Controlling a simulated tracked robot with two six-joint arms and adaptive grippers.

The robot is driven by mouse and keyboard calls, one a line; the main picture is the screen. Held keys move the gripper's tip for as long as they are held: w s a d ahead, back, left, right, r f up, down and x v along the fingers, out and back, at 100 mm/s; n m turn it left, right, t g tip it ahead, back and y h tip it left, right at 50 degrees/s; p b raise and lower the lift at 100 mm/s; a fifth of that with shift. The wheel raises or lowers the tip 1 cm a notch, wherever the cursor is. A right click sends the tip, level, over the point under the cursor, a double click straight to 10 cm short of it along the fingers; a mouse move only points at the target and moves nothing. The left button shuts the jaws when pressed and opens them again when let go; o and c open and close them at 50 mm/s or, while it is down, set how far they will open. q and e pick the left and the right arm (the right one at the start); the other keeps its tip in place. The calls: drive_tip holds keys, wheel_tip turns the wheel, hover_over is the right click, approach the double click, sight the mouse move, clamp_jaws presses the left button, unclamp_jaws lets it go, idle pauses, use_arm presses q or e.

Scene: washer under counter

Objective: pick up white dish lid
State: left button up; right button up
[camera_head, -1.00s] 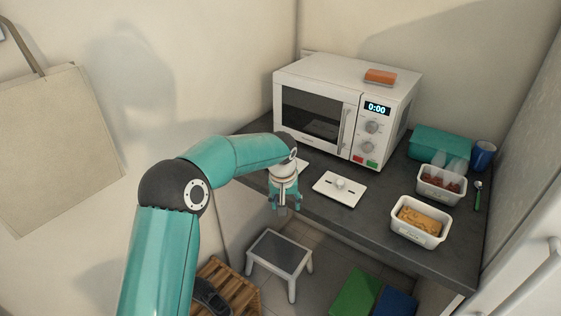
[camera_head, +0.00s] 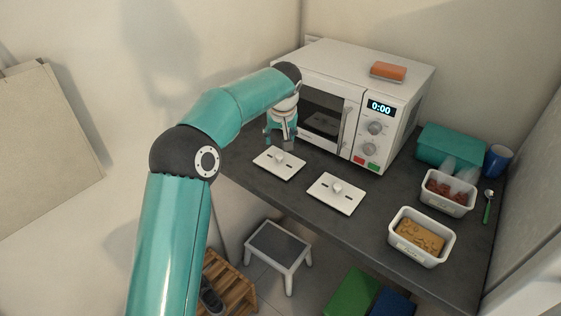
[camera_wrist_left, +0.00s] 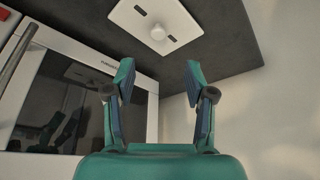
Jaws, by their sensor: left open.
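Two flat white lids with round knobs lie on the dark counter, a left lid (camera_head: 279,164) and a right lid (camera_head: 336,194). My left gripper (camera_head: 282,143) points down just above the left lid's knob, its fingers open and empty. I cannot tell from the head view whether the fingertips touch the knob. In the left wrist view, the open fingers (camera_wrist_left: 160,82) stand apart with nothing between them. One white lid (camera_wrist_left: 155,25) with its knob and two dark slots shows beyond the fingertips. My right gripper is not in view.
A white microwave (camera_head: 345,112) stands close behind the left gripper, an orange sponge (camera_head: 388,71) on top. Two white dishes with food (camera_head: 420,238) (camera_head: 448,192), a teal box (camera_head: 450,148), a blue mug (camera_head: 498,161) and a spoon (camera_head: 487,207) sit at right. A stool (camera_head: 279,250) stands below.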

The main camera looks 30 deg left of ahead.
use_arm(q)
hover_over(279, 155)
drive_tip(key=s+d, duration=0.1)
drive_tip(key=s, duration=0.1)
wheel_tip(279, 155, down, 6)
drive_tip(key=shift+s+d+r+p, duration=0.15)
drive_tip(key=shift+p, duration=0.3)
drive_tip(key=shift+w+f+p, duration=0.25)
drive_tip(key=shift+f+p, duration=0.25)
drive_tip(key=p+x, duration=0.1)
drive_tip(key=x, duration=0.2)
drive_tip(key=shift+w+f, duration=0.3)
drive_tip(key=shift+f, duration=0.25)
drive_tip(key=shift+c, duration=0.3)
clamp_jaws()
drive_tip(key=shift+r, duration=0.15)
